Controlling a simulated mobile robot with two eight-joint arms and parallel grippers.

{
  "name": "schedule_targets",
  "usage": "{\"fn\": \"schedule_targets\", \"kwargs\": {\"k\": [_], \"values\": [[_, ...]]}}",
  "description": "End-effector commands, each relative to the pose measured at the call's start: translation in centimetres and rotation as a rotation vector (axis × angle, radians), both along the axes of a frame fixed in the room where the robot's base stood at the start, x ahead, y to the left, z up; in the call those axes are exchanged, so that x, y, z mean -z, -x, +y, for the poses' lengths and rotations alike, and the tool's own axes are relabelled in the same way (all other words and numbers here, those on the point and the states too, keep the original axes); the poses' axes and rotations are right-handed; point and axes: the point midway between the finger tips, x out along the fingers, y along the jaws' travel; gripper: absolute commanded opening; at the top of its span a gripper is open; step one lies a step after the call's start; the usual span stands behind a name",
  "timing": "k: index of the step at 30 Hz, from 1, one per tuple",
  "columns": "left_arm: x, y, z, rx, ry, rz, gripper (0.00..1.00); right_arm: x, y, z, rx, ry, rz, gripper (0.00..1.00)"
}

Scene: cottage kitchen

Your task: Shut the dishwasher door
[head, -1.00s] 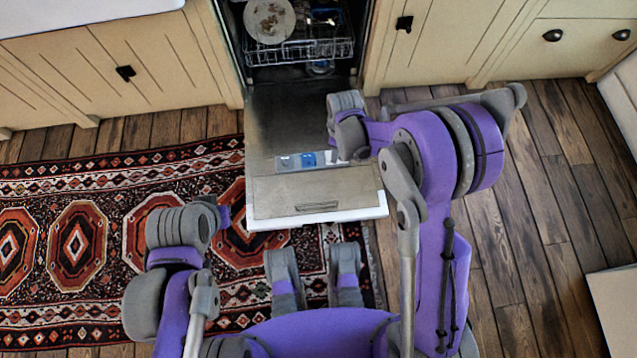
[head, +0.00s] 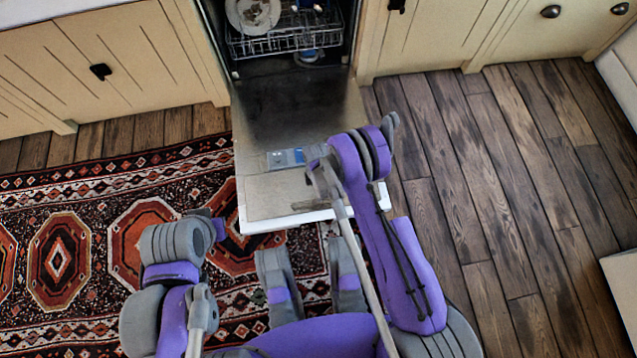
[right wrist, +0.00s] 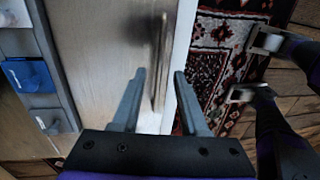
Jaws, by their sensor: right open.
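The dishwasher door (head: 290,115) is lowered open in the head view, lying out over the floor and the rug, with its inner face up. A blue-and-grey dispenser (head: 286,158) and a short bar (head: 318,204) show on it near its white outer edge (head: 270,225). In the right wrist view my right gripper (right wrist: 158,74) is open and empty over the door's outer end (right wrist: 100,60), with the bar (right wrist: 162,60) and white edge between its fingers. I cannot tell whether they touch.
The dishwasher's rack (head: 285,42) holds a plate (head: 252,14) inside the opening. Cream cabinets (head: 110,60) stand on both sides. A patterned rug (head: 60,240) lies at the left and under the door's end.

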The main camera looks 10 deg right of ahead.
Motion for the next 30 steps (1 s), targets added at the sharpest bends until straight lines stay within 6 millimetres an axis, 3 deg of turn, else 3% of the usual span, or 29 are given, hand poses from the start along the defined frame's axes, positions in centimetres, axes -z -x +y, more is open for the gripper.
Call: {"fn": "schedule_targets", "kwargs": {"k": [6, 18, 26, 30], "values": [[0.6, -0.1, 0.0, 0.0, 0.0, -0.001, 0.0, 3.0, 0.5, 0.0, 0.001, 0.0, 0.0, 0.43], [0.6, -0.1, 0.0, 0.0, 0.0, -0.001, 0.0, 3.8, 0.7, 0.0, 0.001, 0.0, 0.0, 0.43], [0.6, -0.1, 0.0, 0.0, 0.0, -0.001, 0.0, 3.8, 0.7, 0.0, 0.001, 0.0, 0.0, 0.0], [0.6, -0.1, 0.0, 0.0, 0.0, -0.001, 0.0, 3.8, 0.7, 0.0, 0.001, 0.0, 0.0, 0.0]]}}
